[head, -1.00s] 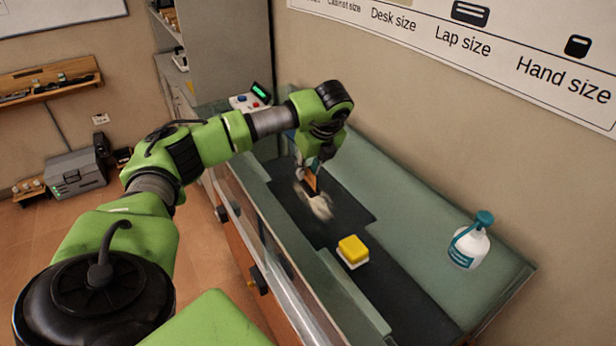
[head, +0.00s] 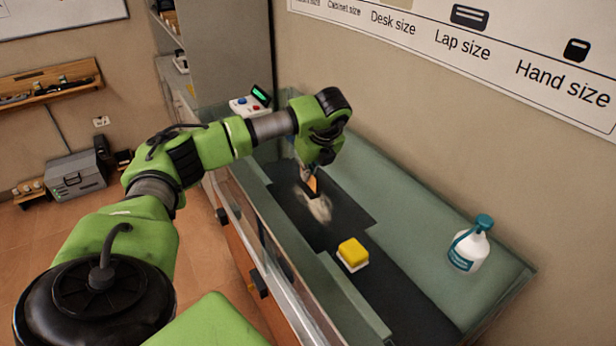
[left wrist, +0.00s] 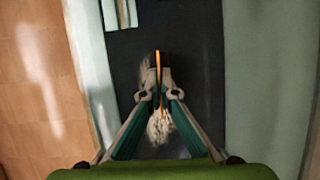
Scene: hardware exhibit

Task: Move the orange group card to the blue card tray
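The orange group card (head: 313,184) is a thin orange piece at my left gripper (head: 307,177), above the dark strip of the green-lined case. In the left wrist view the card (left wrist: 158,68) shows edge-on as a thin orange line between the fingertips of my left gripper (left wrist: 158,82). The fingers close in on it from both sides, and the gripper looks shut on it. I do not see a blue card tray in either view. My right gripper is not in view.
A fluffy pale object (head: 319,208) lies just below the card. A yellow-topped white block (head: 353,252) and a white bottle with a teal top (head: 470,248) stand nearer in the case. A clear panel (head: 262,250) edges its left side. A button box (head: 247,105) stands behind.

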